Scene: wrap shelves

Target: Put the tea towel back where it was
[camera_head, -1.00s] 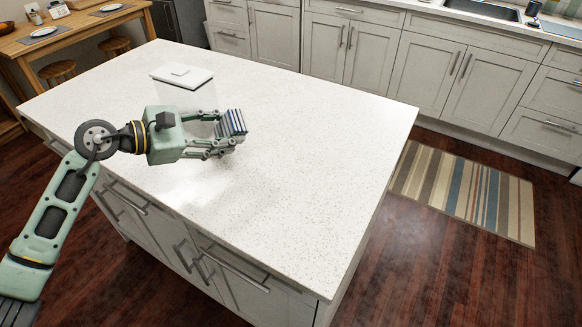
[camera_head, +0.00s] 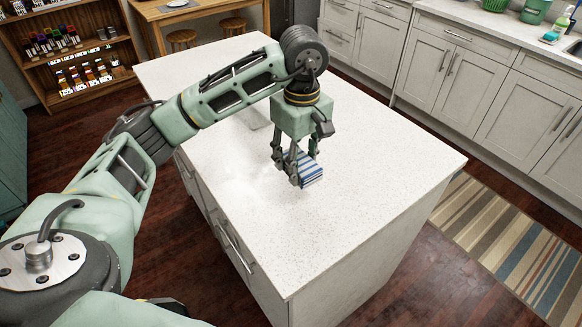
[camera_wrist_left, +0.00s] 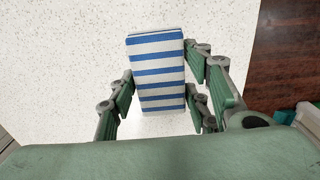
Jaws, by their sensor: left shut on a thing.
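The tea towel (camera_head: 309,170) is a small folded block with blue and white stripes. It shows in the head view near the middle of the white island top (camera_head: 370,165). My left gripper (camera_head: 293,163) points down and is shut on the towel. In the left wrist view the towel (camera_wrist_left: 157,75) lies between the finger pads of my left gripper (camera_wrist_left: 158,95), its long side running away from the palm. I cannot tell whether the towel touches the island top or is just above it. My right gripper is not in view.
A clear container with a white lid is mostly hidden behind my left arm; a bit of it (camera_head: 257,116) shows. The island's right part is bare. A striped rug (camera_head: 510,250) lies on the floor to the right. A shelf with jars (camera_head: 75,50) stands at the back left.

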